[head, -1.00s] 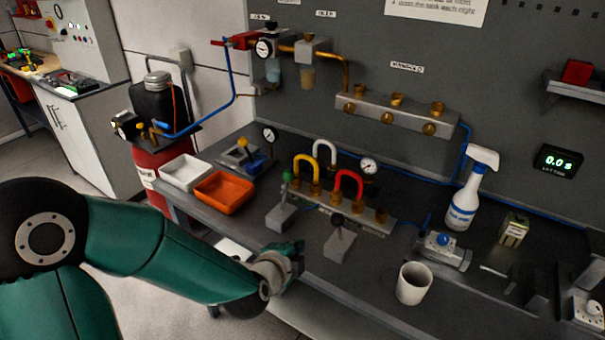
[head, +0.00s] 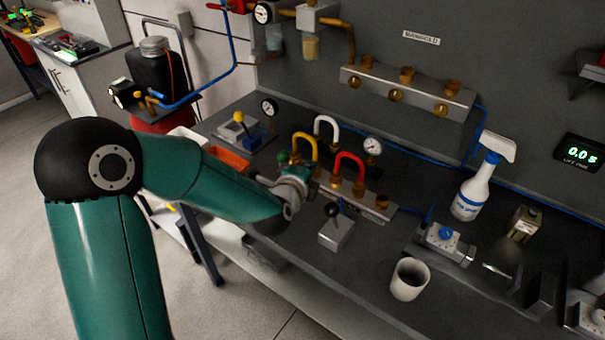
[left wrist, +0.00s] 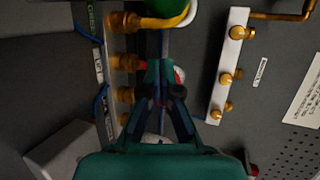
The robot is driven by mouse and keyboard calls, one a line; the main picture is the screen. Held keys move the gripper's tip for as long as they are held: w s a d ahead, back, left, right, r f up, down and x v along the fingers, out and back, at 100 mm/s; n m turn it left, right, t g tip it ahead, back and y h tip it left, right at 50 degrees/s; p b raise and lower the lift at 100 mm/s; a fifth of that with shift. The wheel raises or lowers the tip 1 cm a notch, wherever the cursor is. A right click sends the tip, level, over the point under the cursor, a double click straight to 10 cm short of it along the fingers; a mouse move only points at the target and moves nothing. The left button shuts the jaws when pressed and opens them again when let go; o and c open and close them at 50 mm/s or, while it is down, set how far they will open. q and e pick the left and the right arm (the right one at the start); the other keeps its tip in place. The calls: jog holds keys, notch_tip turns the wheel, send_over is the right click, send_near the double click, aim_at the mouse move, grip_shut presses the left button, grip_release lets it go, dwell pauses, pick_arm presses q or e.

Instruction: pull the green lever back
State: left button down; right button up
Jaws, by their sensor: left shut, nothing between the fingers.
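The green lever's round green knob (head: 283,156) shows beside the yellow hose in the head view. It also shows at the top edge of the left wrist view (left wrist: 166,12), cut off by the frame. My left gripper (head: 297,168) is at the lever, right beside the knob in the head view, and hides most of its base and stem. In the left wrist view its fingers (left wrist: 160,78) are together and empty, below the knob in the picture. I cannot tell whether they touch the lever. My right gripper is not in view.
A black-knobbed lever (head: 333,210) on a grey block stands to the right. Yellow, white and red (head: 349,172) hose loops stand close behind the gripper. A white cup (head: 408,282) and spray bottle (head: 471,190) are farther right. The bench front between block and cup is clear.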

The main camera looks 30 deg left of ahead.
aim_at(280, 173)
pick_arm(q)
jog(key=a, duration=0.2)
jog(key=a+p, duration=0.1)
jog(key=shift+s+a+r, duration=0.1)
jog(key=shift+s+a, duration=0.1)
jog(key=shift+a, duration=0.2)
